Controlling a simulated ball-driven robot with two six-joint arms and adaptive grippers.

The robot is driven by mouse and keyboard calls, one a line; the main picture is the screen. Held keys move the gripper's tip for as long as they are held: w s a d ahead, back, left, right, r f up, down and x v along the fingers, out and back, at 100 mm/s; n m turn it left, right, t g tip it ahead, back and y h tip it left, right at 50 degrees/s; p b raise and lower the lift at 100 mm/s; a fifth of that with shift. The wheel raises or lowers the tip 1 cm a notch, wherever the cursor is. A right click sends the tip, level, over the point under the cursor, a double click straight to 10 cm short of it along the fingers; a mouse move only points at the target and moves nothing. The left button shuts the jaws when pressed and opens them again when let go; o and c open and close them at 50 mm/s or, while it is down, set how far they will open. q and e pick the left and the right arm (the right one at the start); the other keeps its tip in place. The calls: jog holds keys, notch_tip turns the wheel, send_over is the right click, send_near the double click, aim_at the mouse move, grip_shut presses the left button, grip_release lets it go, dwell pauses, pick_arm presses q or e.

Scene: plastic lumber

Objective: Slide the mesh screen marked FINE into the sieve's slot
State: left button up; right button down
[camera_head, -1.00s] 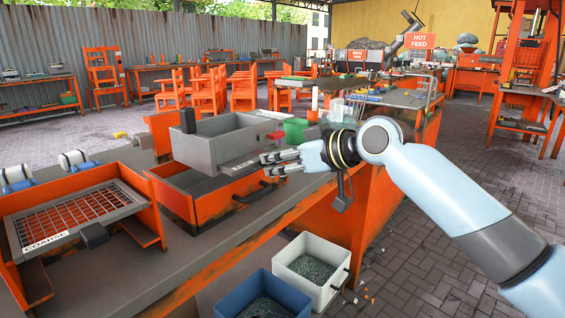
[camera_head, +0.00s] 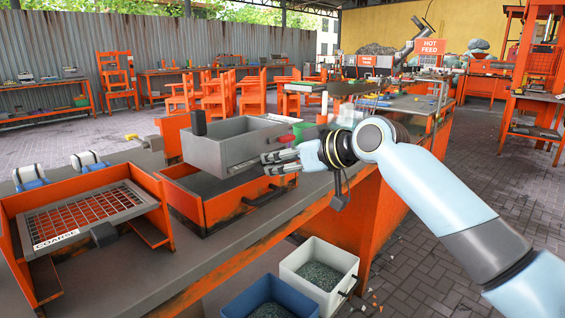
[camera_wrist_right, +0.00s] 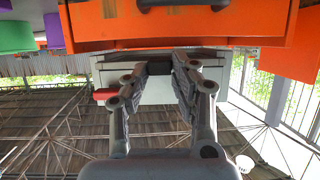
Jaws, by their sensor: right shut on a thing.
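The screen marked COARSE (camera_head: 88,218), a grey frame with orange mesh and a dark handle, lies in the orange sieve housing (camera_head: 160,190) at the left. I can read no FINE mark. A grey open-topped box (camera_head: 203,155) with a dark upright block sits over an orange drawer-like box (camera_head: 190,207); I cannot tell whether they touch. My right gripper (camera_head: 266,164) is at the grey box's near face, by a pale strip, apparently shut on it. In the right wrist view, the fingers (camera_wrist_right: 150,72) flank a pale grey face. My left gripper is not in view.
A white bin (camera_head: 335,296) and a blue bin (camera_head: 228,306) of grey granules stand below the bench's front edge. Two white-and-blue cylindrical parts (camera_head: 88,160) lie behind the sieve. The grey bench top (camera_head: 130,270) is clear in front.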

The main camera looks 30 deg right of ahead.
jog(key=shift+w+a, duration=0.2)
jog(key=shift+w, duration=0.3)
jog(key=shift+w+a, duration=0.2)
jog(key=shift+w, duration=0.3)
jog(key=c, duration=1)
grip_release()
jog(key=shift+s, duration=0.1)
jog(key=v, duration=1.2)
